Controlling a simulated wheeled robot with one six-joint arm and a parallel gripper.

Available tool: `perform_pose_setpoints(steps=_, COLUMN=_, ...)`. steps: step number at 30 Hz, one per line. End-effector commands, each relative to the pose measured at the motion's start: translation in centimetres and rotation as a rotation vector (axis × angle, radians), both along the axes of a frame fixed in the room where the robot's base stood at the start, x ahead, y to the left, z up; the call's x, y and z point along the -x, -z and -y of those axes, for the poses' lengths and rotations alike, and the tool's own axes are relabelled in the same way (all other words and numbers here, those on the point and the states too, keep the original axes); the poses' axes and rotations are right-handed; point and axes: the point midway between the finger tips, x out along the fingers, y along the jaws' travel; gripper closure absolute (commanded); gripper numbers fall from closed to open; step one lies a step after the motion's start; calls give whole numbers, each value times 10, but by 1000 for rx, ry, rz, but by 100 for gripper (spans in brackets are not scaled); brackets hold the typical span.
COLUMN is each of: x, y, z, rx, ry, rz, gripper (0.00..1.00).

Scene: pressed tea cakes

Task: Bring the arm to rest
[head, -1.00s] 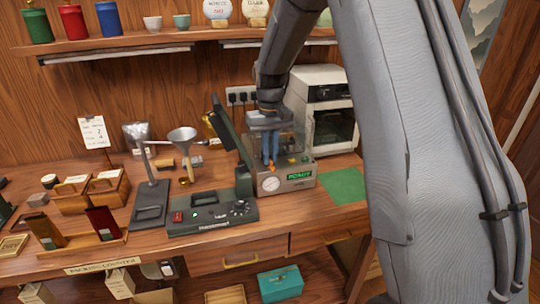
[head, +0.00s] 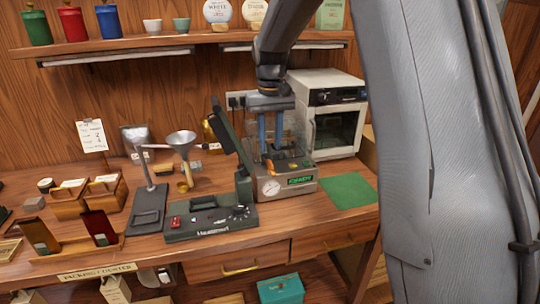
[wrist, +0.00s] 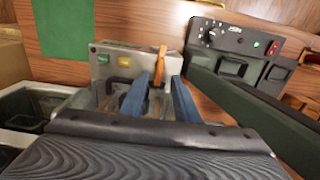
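My gripper (head: 271,148) points down over the open top of a grey, clear-walled machine (head: 290,186) on the bench. Its two blue fingers are apart, with nothing visibly held between them. In the wrist view the fingertips (wrist: 160,80) stand either side of a small upright orange-brown piece (wrist: 158,66) at the machine. I cannot tell whether they touch it. My grey arm fills much of the right side of the head view.
A black device with a tilted panel (head: 211,220) stands close left of the machine. A white oven-like cabinet (head: 335,100) is behind it to the right. A shelf (head: 130,42) with canisters and cups runs above. A green mat (head: 348,191) lies bare at the right.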

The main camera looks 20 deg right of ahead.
Motion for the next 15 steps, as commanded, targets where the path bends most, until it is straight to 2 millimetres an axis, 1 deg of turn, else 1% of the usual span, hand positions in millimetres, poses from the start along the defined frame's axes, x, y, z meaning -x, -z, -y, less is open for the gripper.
perform_pose_setpoints(steps=3, x=-1, y=-11, z=0, rx=0, ry=0, rz=2, gripper=72)
perform_pose_setpoints(steps=6, x=0, y=-15, z=0, rx=0, ry=0, rz=0, gripper=72)
perform_pose_setpoints(steps=15, x=0, y=-16, z=0, rx=0, ry=0, rz=-1, gripper=72)
